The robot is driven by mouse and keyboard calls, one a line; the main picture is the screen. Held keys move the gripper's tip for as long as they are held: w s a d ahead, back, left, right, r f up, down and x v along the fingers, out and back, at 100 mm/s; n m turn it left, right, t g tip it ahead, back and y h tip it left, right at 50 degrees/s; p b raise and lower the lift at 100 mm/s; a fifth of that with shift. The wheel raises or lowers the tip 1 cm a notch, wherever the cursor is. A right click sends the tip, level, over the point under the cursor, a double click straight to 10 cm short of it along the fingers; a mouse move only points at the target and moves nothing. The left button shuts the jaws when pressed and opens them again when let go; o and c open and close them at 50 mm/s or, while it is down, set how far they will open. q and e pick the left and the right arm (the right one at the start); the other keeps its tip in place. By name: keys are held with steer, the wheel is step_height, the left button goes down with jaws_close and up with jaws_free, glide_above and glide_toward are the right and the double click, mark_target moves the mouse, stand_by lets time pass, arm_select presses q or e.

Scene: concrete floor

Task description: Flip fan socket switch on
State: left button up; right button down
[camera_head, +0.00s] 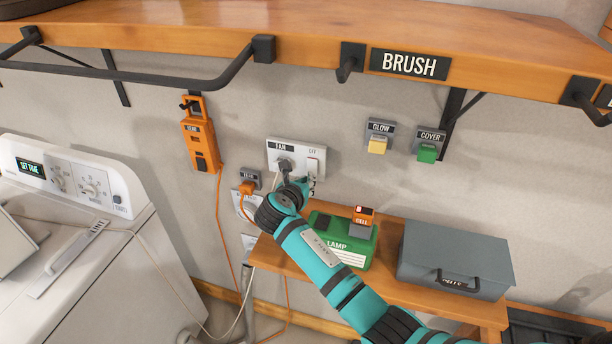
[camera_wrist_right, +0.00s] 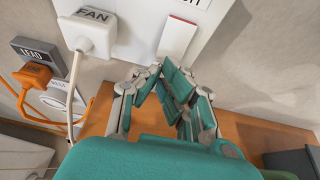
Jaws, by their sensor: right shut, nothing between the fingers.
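The fan socket (camera_head: 302,146) is a white wall plate labelled FAN, with a plug (camera_head: 285,164) in its left part. Its rocker switch (camera_head: 313,167) is at the right, under an OFF label. The wrist view shows the white switch (camera_wrist_right: 176,40) with a red band along its top edge. My right gripper (camera_head: 306,183) is at the plate's lower right, just below the switch; part of it is hidden behind my wrist. In the wrist view my right gripper (camera_wrist_right: 163,68) is shut and empty, its tips near the switch's lower edge. I cannot tell if they touch. My left gripper is not in view.
A shelf (camera_head: 300,30) overhangs the wall. Below stand a green lamp box (camera_head: 325,240) and a grey case (camera_head: 455,250) on a wooden bench. An orange plug (camera_head: 246,188) and cords hang left of my gripper. GLOW (camera_head: 377,146) and COVER (camera_head: 427,153) buttons are at right.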

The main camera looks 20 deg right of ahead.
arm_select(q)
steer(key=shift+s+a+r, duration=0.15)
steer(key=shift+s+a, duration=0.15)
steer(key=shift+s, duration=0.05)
arm_select(e)
steer(key=shift+w+d, duration=0.25)
steer(key=shift+w, duration=0.05)
steer(key=shift+f, duration=0.1)
arm_select(q)
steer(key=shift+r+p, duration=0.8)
steer(key=shift+p, duration=0.05)
arm_select(e)
steer(key=shift+r, duration=0.85)
steer(key=shift+f, duration=0.1)
